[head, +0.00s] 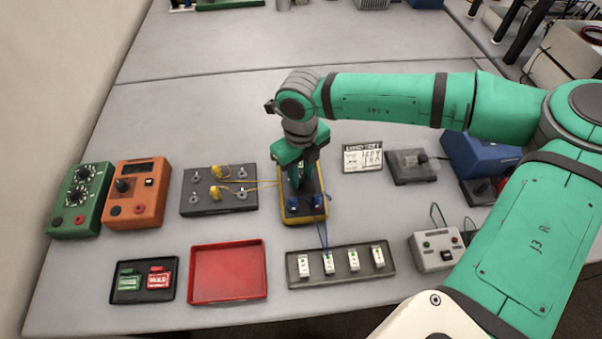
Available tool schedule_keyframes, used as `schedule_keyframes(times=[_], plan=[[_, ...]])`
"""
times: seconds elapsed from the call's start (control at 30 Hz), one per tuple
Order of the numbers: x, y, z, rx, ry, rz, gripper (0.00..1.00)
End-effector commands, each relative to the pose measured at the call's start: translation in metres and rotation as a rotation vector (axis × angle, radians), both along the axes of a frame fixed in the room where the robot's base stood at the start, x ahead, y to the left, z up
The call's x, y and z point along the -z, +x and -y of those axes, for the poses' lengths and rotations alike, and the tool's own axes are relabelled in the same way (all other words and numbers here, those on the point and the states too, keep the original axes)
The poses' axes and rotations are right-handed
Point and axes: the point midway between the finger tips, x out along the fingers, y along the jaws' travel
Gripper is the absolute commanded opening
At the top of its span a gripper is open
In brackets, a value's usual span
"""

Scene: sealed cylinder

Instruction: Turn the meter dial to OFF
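The meter (289,213) looks to be the dark-faced device with a yellow edge, lying on the table at the middle. Blue plugs show at its near end, and a blue lead and a yellow lead run from it. My gripper (301,181) points down over the meter's upper part. The gripper and wrist cover the meter's dial, so its setting is hidden. I cannot tell whether the fingers touch the dial or are shut on it.
Left of the meter are a dark terminal board (200,205), an orange box (151,196) and a green box (76,209) with dials. In front are a red tray (228,290) and a grey tray (342,278) with white blocks. The back of the table is mostly clear.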

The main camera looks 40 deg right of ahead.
Motion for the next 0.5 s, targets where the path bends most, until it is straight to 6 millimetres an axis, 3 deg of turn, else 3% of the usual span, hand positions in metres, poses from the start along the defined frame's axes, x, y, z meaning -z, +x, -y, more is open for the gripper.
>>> schedule_keyframes(times=[0.27,0.5], plan=[[-0.0003,0.0,0.0001,-0.036,0.0,0.0,0.02],[-0.0002,0.0002,-0.0001,-0.171,0.0,0.0,0.02]])
